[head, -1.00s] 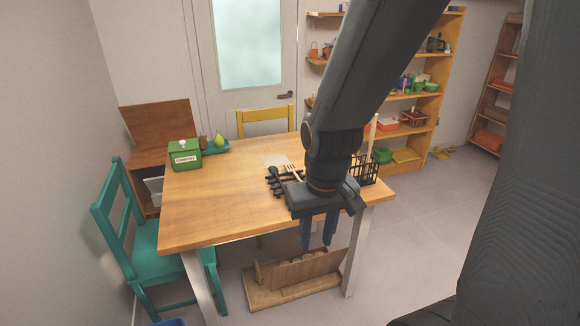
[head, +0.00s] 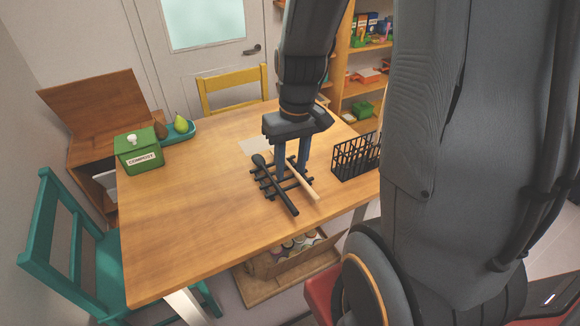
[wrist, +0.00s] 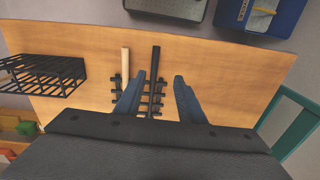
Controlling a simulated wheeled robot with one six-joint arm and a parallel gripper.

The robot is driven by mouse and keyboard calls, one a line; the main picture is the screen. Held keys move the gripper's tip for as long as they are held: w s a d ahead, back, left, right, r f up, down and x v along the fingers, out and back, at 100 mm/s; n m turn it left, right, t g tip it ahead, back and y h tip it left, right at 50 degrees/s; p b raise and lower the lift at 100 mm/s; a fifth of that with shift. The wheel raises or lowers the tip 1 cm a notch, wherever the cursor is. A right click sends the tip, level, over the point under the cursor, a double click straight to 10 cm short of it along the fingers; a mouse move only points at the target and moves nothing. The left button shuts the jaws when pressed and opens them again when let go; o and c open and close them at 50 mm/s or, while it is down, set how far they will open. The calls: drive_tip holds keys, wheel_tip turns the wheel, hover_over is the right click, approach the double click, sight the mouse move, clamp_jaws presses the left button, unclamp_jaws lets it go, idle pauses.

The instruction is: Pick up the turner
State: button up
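Two long utensils lie side by side across a low black slatted rest (head: 264,181) on the wooden table. One has a pale wooden handle (head: 307,189) and is partly hidden by my gripper; it looks like the turner, but I cannot be sure. The other is a black utensil (head: 281,192) with a rounded end. My gripper (head: 291,174) is open and points down over the rest. In the wrist view, the black utensil (wrist: 156,66) shows between the spread fingers, and the pale handle (wrist: 125,62) lies left of the left finger.
A black wire rack (head: 352,160) stands right of the utensils. A green compost box (head: 138,155) and teal tray (head: 181,135) with a pear are at the back left. A white sheet (head: 256,146) lies behind. The table's left front is clear. Teal and yellow chairs flank it.

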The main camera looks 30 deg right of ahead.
drive_tip(key=y, duration=0.2)
approach(309, 190)
drive_tip(key=w, duration=0.1)
drive_tip(key=shift+d+p+x, duration=0.15)
drive_tip(key=shift+p+x, duration=0.3)
drive_tip(key=shift+x, duration=1.65)
drive_tip(key=shift+d+p+x, duration=0.1)
drive_tip(key=shift+p+x, duration=0.3)
drive_tip(key=shift+x, duration=1.65)
drive_tip(key=shift+w+f, duration=0.1)
drive_tip(key=shift+w, duration=0.05)
drive_tip(key=shift+c, duration=0.5)
clamp_jaws()
